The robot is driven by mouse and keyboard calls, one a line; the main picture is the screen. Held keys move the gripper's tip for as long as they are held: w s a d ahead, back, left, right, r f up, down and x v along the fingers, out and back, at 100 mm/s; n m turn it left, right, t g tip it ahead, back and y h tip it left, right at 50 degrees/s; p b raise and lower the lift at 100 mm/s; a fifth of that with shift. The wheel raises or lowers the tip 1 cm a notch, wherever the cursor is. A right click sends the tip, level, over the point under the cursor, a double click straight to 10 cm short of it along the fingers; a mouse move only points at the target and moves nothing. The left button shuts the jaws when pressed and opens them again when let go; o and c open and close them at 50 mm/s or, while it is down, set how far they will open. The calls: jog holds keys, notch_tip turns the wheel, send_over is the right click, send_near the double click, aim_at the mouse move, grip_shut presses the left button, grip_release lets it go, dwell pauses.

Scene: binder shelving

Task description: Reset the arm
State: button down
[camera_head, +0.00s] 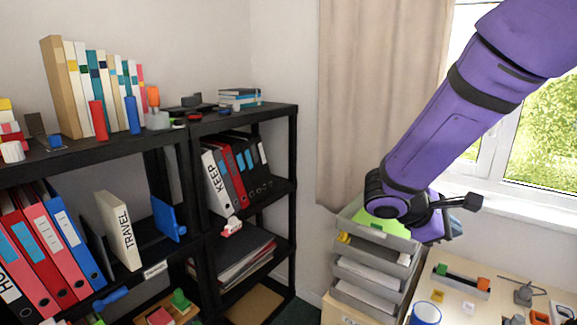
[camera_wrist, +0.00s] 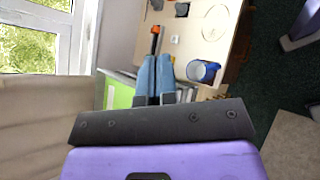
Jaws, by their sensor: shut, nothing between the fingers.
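My gripper (camera_wrist: 155,72) shows in the wrist view as two blue-grey fingers side by side, shut with nothing held between them. My purple arm comes down from the upper right of the head view and bends at a black joint. In that view the hand is above the desk's left part, by the grey letter trays (camera_head: 372,268), and its fingers are mostly hidden behind my arm. In the wrist view the fingers point toward the desk top (camera_wrist: 213,30).
A black shelf unit (camera_head: 270,112) with binders and books stands at the left, apart from my arm. A window (camera_head: 540,140) and beige curtain (camera_head: 375,90) are behind my arm.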

jog(key=s+a+r+m+t+y, duration=0.1)
jog(key=s+r+m+t+y, duration=0.1)
jog(key=s+r+m+y, duration=0.4)
jog(key=s+a+r+m+t+y, duration=0.1)
jog(key=s+r+m+y, duration=0.5)
jog(key=s, duration=0.7)
jog(key=shift+s+t, duration=0.15)
jog(key=shift+t, duration=0.45)
dwell(0.8)
